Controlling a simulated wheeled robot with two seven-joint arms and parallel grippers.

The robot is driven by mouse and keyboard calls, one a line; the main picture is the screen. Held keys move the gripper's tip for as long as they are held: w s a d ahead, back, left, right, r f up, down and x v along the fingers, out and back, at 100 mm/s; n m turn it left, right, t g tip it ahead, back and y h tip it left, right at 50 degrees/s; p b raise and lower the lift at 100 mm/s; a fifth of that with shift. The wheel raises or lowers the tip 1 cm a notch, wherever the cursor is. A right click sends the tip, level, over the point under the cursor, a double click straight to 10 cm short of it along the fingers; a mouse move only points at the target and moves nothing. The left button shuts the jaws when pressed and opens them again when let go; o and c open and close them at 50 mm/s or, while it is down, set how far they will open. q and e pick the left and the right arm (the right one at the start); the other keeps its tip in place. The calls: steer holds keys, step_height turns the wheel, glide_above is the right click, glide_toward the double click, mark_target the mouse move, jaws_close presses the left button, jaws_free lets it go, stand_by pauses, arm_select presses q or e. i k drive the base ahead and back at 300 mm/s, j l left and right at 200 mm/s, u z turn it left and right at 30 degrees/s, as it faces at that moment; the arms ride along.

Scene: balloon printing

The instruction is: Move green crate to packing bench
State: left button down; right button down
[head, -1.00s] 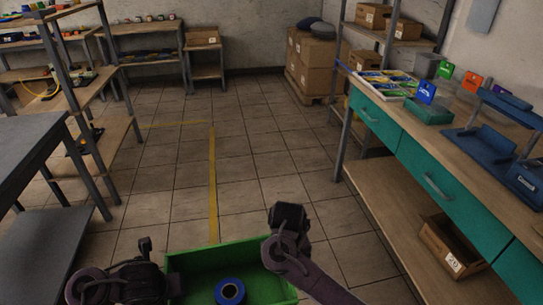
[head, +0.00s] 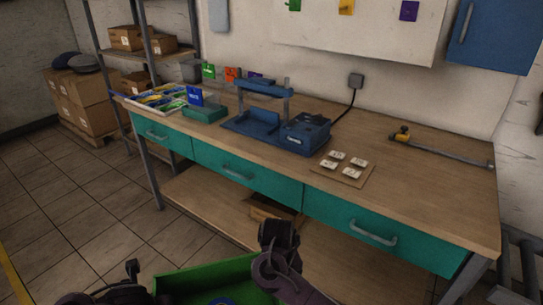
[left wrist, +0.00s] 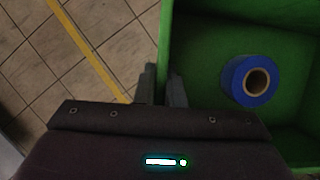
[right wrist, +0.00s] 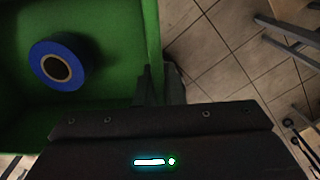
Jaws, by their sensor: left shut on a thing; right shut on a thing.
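The green crate (head: 205,275) is at the bottom of the head view, in front of me, held between my two arms. My left gripper (left wrist: 163,85) is shut on one side wall of the crate, which fills the right of the left wrist view (left wrist: 210,30). My right gripper (right wrist: 160,85) is shut on the opposite wall; the crate also shows in the right wrist view (right wrist: 110,40). A blue roll (left wrist: 250,80) with a brown core lies inside. A long wooden bench (head: 420,185) with teal drawers stands ahead; no label names it.
The bench top carries a blue press (head: 265,125), a white tray (head: 160,99) of coloured packs, small white cards (head: 344,165) and a yellow-handled tool (head: 440,145). The bench's front right top is clear. Tiled floor (head: 90,220) is open to the left.

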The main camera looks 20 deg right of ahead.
mark_target(433, 196)
steer(key=z, duration=1.4)
